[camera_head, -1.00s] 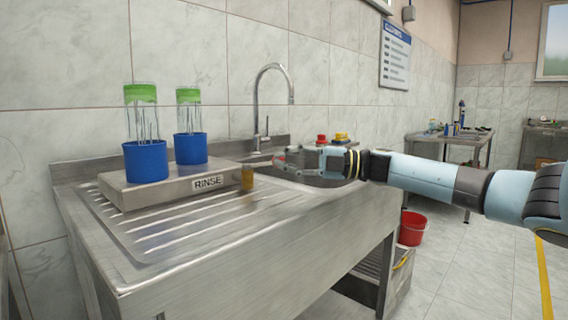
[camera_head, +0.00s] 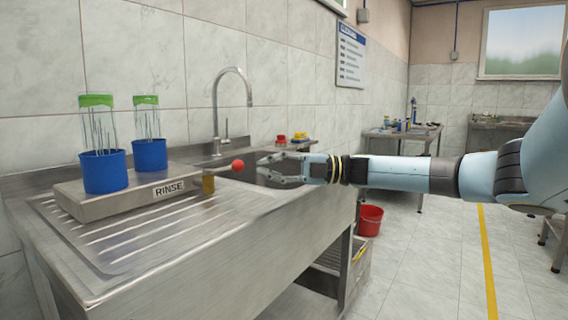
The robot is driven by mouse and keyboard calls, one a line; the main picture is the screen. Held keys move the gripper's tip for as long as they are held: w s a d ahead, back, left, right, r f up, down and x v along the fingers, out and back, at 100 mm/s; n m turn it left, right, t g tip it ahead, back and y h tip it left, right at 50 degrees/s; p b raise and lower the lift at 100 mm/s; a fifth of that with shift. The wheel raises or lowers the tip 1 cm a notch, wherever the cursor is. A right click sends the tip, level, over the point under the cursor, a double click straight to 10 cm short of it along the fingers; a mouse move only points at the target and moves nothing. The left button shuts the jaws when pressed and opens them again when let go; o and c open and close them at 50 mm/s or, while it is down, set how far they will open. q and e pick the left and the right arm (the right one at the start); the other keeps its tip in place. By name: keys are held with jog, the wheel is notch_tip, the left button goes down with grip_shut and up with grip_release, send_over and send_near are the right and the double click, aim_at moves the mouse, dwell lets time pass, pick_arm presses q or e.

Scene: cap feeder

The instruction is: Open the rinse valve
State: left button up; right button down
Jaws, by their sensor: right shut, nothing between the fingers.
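The rinse valve has a brass body (camera_head: 208,185) at the right end of a steel box labelled RINSE (camera_head: 170,188). A short lever runs from it to the right, ending in a red ball knob (camera_head: 238,165). My right gripper (camera_head: 259,169) comes in from the right, its fingertips just right of the red knob, over the sink basin. A small gap shows between knob and fingertips. The gripper is shut and empty. My left gripper is not in view.
Two blue cups (camera_head: 104,171) with green-topped clear tubes stand on the steel box. A curved tap (camera_head: 216,110) rises behind the sink. A red bucket (camera_head: 369,220) stands on the floor.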

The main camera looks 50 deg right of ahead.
jog(key=shift+s+d+r, duration=0.2)
jog(key=shift+s+d, duration=0.5)
jog(key=shift+s, duration=0.3)
jog(key=shift+s+d+f+p, duration=0.15)
jog(key=shift+s+d+p, duration=0.15)
jog(key=shift+d, duration=0.2)
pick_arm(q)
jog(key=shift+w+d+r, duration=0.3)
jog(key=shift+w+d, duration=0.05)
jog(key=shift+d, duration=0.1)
